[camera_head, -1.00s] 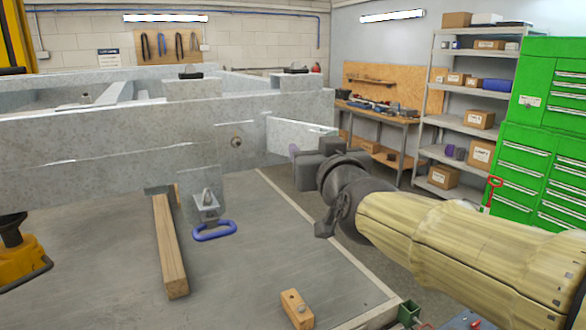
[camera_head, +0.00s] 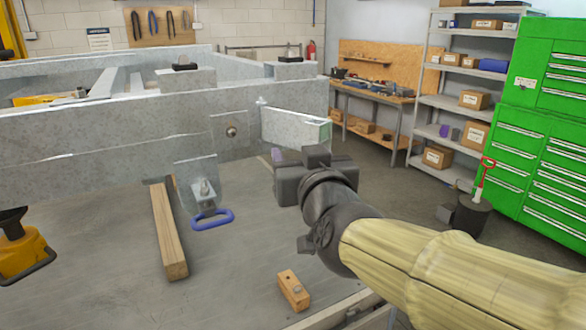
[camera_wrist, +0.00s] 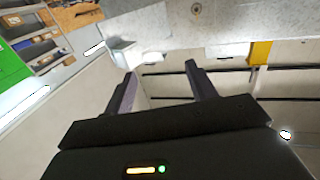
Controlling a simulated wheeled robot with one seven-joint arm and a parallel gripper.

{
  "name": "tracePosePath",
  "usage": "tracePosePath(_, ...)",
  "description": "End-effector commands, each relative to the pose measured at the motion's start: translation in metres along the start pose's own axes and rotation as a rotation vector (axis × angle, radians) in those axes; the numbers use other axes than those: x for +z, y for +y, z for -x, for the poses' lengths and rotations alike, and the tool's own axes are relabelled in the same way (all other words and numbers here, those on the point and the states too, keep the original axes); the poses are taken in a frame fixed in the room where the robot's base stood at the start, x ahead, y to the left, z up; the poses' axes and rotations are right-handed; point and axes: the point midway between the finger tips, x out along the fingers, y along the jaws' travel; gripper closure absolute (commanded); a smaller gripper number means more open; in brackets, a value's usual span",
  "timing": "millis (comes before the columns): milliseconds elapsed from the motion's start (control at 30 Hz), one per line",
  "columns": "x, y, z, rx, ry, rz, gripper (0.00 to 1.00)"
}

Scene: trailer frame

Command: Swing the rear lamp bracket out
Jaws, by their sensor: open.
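The rear lamp bracket looks to be the flat galvanized plate (camera_head: 290,128) that juts right from the side of the trailer frame (camera_head: 90,130), near its right end. A pale boxy end (camera_wrist: 124,53), perhaps the bracket, shows beyond the left finger.
A timber (camera_head: 168,230) and a small wooden block (camera_head: 293,290) lie on the grey surface. A workbench (camera_head: 375,95), shelving and a green cabinet (camera_head: 550,140) stand behind.

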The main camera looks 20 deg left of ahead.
Motion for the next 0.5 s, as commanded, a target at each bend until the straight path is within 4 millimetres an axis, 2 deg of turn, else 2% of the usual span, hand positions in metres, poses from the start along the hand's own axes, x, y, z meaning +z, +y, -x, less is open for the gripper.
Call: tracePosePath(500,-0.002,-0.016,0.025,0.000,0.001,0.000,0.44)
